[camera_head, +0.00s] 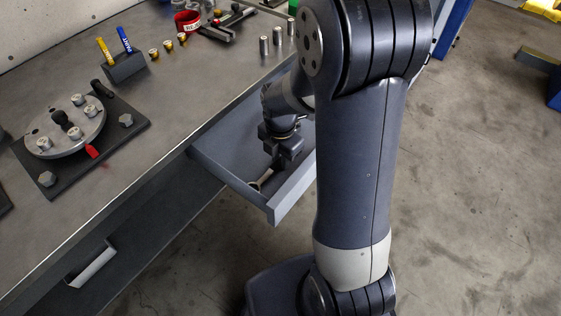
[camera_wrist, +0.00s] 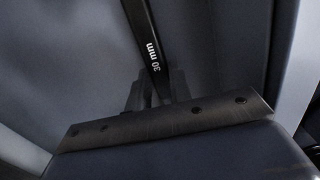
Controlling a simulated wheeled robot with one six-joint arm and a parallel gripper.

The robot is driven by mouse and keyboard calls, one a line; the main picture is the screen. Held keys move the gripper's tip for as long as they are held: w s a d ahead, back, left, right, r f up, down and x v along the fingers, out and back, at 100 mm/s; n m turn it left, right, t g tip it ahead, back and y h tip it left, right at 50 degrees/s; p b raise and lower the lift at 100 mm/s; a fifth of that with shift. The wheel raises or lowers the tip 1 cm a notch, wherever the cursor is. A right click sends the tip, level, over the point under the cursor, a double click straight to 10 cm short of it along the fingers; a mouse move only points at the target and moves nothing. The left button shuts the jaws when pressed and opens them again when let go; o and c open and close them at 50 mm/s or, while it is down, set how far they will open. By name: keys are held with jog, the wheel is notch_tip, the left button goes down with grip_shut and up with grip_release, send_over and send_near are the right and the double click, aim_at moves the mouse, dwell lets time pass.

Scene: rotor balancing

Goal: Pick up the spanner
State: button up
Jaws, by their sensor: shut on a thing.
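The spanner (camera_wrist: 148,40) is a dark bar marked "30 mm" that runs up from between my jaws in the wrist view. My gripper (camera_wrist: 157,90) is shut on its shaft. In the head view my gripper (camera_head: 277,168) points down inside the open drawer (camera_head: 293,195). I cannot tell whether the spanner touches the drawer floor.
The drawer walls stand close around my gripper. On the workbench (camera_head: 165,130) above are a rotor disc (camera_head: 62,141) with several weights, a pen holder (camera_head: 125,67), brass pieces (camera_head: 168,46), metal cylinders (camera_head: 277,37) and a red ring (camera_head: 187,21). Open floor lies to the right.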

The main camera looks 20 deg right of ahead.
grip_shut()
jog(key=shift+r, duration=0.1)
